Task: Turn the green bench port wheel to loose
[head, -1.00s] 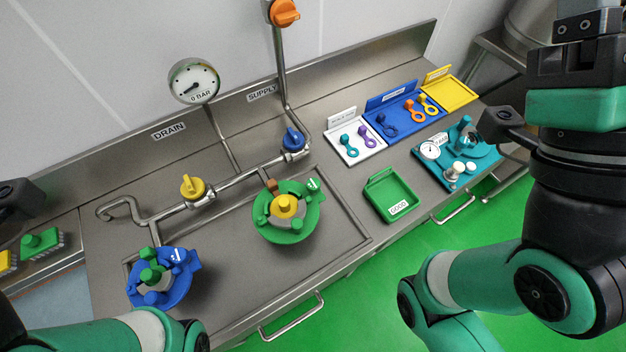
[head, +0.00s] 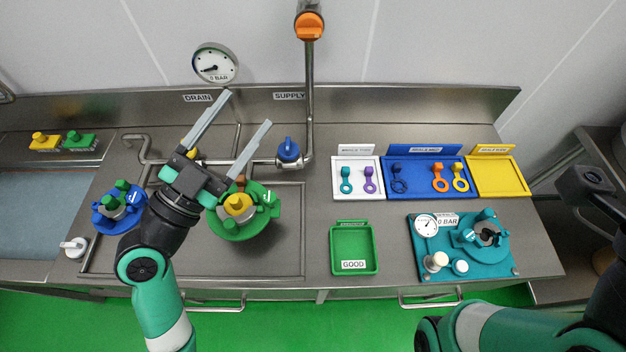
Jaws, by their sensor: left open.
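A green bench port (head: 262,222) sits in the sink area with a yellow wheel (head: 238,204) at its centre. Left of it, a blue bench port (head: 102,216) carries a green wheel (head: 111,200). My left gripper (head: 247,108) is open and empty, with its two long fingers spread and pointing to the back wall. Its body hangs between the two ports and covers part of the pipe and the yellow valve. The gripper's palm overlaps the green port's left rim in view; I cannot tell its height above it.
A pipe with a blue valve (head: 288,150) runs behind the green port, under a gauge (head: 215,63). A green GOOD tray (head: 334,262), tool trays (head: 345,191) and a teal test stand (head: 419,263) stand to the right. Bare bench lies between them and the sink.

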